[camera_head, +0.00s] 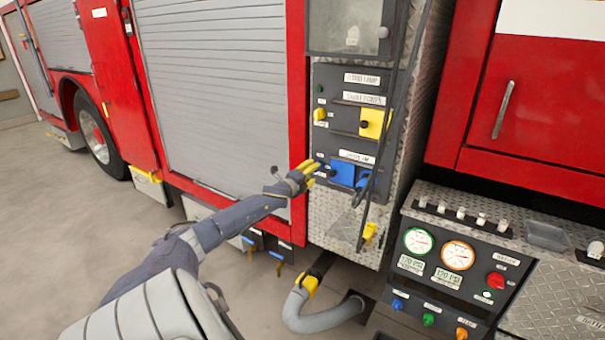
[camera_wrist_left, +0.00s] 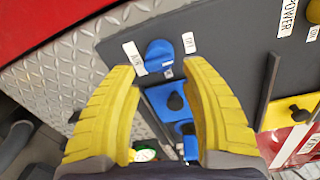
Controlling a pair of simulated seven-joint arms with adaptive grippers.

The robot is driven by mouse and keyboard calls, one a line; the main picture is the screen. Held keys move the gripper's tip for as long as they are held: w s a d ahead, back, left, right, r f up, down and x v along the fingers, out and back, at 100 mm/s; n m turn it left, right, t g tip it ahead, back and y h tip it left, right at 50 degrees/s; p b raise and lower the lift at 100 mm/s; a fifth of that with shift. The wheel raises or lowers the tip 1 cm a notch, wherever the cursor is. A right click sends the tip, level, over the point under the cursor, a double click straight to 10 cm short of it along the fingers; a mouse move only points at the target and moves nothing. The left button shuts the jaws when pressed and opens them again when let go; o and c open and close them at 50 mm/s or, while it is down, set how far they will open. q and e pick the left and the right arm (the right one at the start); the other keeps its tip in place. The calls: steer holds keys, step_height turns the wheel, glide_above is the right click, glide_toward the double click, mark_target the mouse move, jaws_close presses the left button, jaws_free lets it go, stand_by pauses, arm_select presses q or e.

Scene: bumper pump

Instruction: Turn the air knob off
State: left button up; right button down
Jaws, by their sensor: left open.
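The blue air knob (camera_wrist_left: 158,54) sits on the dark panel (camera_wrist_left: 215,40) in the left wrist view, with small white labels on both sides of it that I cannot read surely. My left gripper (camera_wrist_left: 160,68) is open, its two yellow fingers on either side of the knob, with the knob just ahead of the gap between the tips. I cannot tell whether a finger touches it. In the head view my left gripper (camera_head: 311,172) is at the left edge of the lower panel, and its fingers mostly hide the knob. My right gripper is not in view.
A blue plate (camera_head: 342,173) with a black knob lies right of the gripper. A yellow plate (camera_head: 374,124) and yellow knob (camera_head: 320,115) are above. Dark cables hang across the panel's right side. A gauge panel (camera_head: 450,262) stands lower right. Open floor (camera_head: 85,225) is at left.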

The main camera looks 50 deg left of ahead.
arm_select(q)
steer(key=v, duration=0.6)
steer(key=shift+s, duration=0.25)
steer(key=shift+d, duration=0.15)
stand_by(0.5)
